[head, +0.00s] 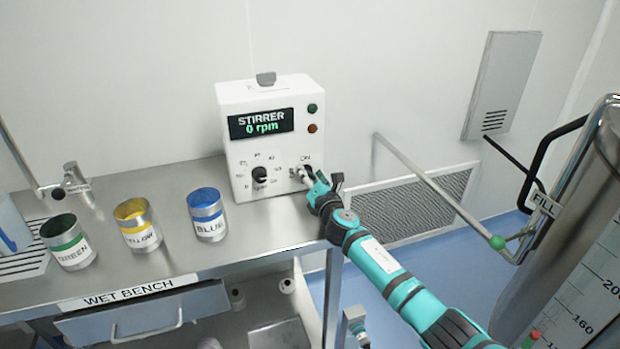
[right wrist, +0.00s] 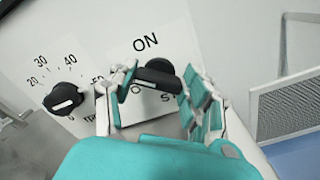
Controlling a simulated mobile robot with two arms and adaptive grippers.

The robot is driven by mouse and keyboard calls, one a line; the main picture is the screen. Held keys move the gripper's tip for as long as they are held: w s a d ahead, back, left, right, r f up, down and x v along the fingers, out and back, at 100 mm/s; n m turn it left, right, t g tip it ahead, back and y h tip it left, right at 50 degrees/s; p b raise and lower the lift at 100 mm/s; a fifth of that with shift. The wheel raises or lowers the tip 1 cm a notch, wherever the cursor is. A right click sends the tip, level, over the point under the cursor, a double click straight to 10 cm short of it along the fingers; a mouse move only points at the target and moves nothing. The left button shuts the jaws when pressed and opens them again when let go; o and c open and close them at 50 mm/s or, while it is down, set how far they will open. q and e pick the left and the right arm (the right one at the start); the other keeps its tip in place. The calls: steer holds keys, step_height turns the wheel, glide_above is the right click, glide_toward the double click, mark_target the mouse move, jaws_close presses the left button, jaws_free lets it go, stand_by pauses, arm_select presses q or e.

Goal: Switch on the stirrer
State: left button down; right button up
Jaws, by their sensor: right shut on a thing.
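The stirrer box (head: 235,150) is white and stands on the bench against the wall. Its display (head: 261,124) reads "STIRRER 0 rpm". The black switch knob (right wrist: 163,67) sits below the word ON in the right wrist view, its bar lying roughly across the picture. My right gripper (head: 309,174) is at the box's lower right front. In the right wrist view its fingers (right wrist: 158,84) are on both sides of the knob and shut on it. They partly hide the lettering below. My left gripper is not in view.
A black speed dial (head: 260,174) is left of the switch. Blue (head: 207,224), yellow (head: 141,237) and green (head: 69,251) labelled cans stand on the wet bench (head: 262,226). A steel tank (head: 590,230) and a rail (head: 430,183) are at the right.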

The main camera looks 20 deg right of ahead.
steer(key=m, duration=0.3)
steer(key=m+b, duration=0.1)
steer(key=m, duration=0.1)
steer(key=shift+d+f+m, duration=0.1)
steer(key=shift+f+m, duration=0.15)
steer(key=shift+m, duration=2.25)
steer(key=o, duration=1.2)
steer(key=shift+c, duration=0.2)
steer(key=shift+s, duration=0.15)
steer(key=s, duration=1.1)
steer(key=shift+s+d, duration=0.25)
steer(key=shift+s, duration=0.15)
steer(key=shift+f, duration=0.1)
